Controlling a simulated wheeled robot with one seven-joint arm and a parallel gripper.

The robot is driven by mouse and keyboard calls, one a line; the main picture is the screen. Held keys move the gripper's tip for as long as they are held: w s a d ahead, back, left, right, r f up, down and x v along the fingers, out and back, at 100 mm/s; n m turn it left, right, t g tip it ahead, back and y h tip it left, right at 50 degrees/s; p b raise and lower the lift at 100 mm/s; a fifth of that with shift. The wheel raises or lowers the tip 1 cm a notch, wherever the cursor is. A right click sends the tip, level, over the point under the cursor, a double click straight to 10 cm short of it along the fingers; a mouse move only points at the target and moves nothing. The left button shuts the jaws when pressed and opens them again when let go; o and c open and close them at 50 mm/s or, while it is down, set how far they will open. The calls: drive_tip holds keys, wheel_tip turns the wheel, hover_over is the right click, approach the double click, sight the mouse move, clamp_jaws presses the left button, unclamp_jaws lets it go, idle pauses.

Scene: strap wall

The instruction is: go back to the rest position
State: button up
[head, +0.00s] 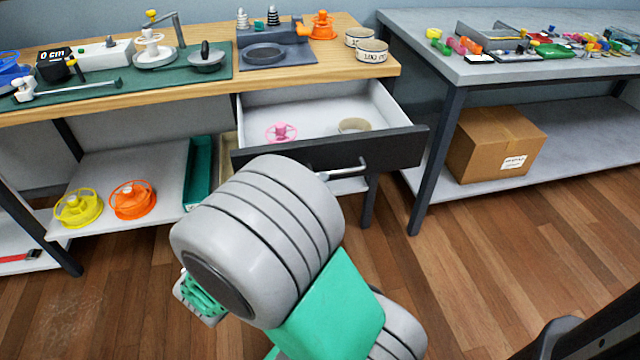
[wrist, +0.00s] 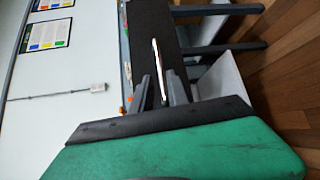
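In the head view my arm covers the lower middle, and my gripper is hidden behind it. In the wrist view, which is turned on its side, my gripper (wrist: 161,84) shows two dark fingers standing apart. A bright bar, which looks like the drawer handle (wrist: 158,68), shows between them in the picture. I cannot tell how far in front of the fingertips it lies. In the head view the handle (head: 345,170) sits on the dark front of the open drawer (head: 395,149), partly hidden by my arm.
The drawer holds a pink spool (head: 281,132) and a tan ring (head: 354,125). The wooden bench (head: 215,82) carries tools. Yellow (head: 78,207) and orange (head: 132,199) spools sit on the lower shelf. A cardboard box (head: 495,143) stands at right. The wooden floor (head: 480,260) at right is clear.

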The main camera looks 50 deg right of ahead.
idle(0.3)
drive_tip(key=w+a+r+y+p, duration=0.2)
drive_tip(key=a+r+y+p, duration=0.3)
drive_tip(key=a+p, duration=0.3)
drive_tip(key=w+a+r+m+t+y+p, duration=0.1)
drive_tip(key=a+r+y+p, duration=0.5)
drive_tip(key=a, duration=0.6)
drive_tip(key=w+a+r+m+t+y+p, duration=0.1)
drive_tip(key=w+a+r+y+p, duration=0.2)
drive_tip(key=a+r+p, duration=0.6)
drive_tip(key=shift+w+a+r+y+p, duration=0.3)
drive_tip(key=shift+a+y, duration=0.55)
drive_tip(key=shift+y, duration=0.35)
